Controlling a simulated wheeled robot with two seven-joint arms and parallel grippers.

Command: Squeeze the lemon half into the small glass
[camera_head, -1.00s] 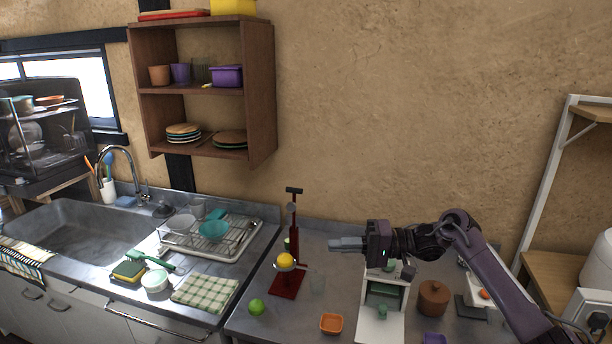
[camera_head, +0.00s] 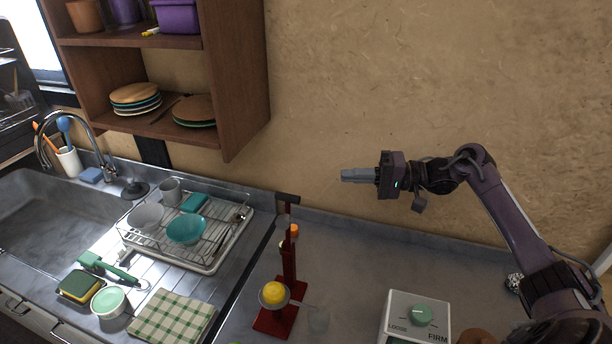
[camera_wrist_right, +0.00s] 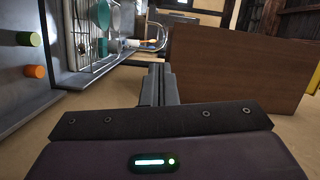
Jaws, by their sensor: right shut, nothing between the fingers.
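A red press (camera_head: 288,262) stands on the counter with its dark crossbar handle (camera_head: 288,198) raised at the top. The yellow lemon half (camera_head: 273,292) sits in the round cup of the press. The small clear glass (camera_head: 318,319) stands beside the press, to its right, not under the cup; it is faint against the counter. My right gripper (camera_head: 348,175) is shut and empty in the air, right of the handle and a little higher in the picture. Its closed fingers also show in the right wrist view (camera_wrist_right: 158,85). My left gripper is out of view.
A dish rack (camera_head: 215,255) stands left of the press, near the sink (camera_head: 60,220). A wooden wall shelf (camera_head: 240,80) hangs above it. The back counter to the right (camera_head: 370,260) is clear.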

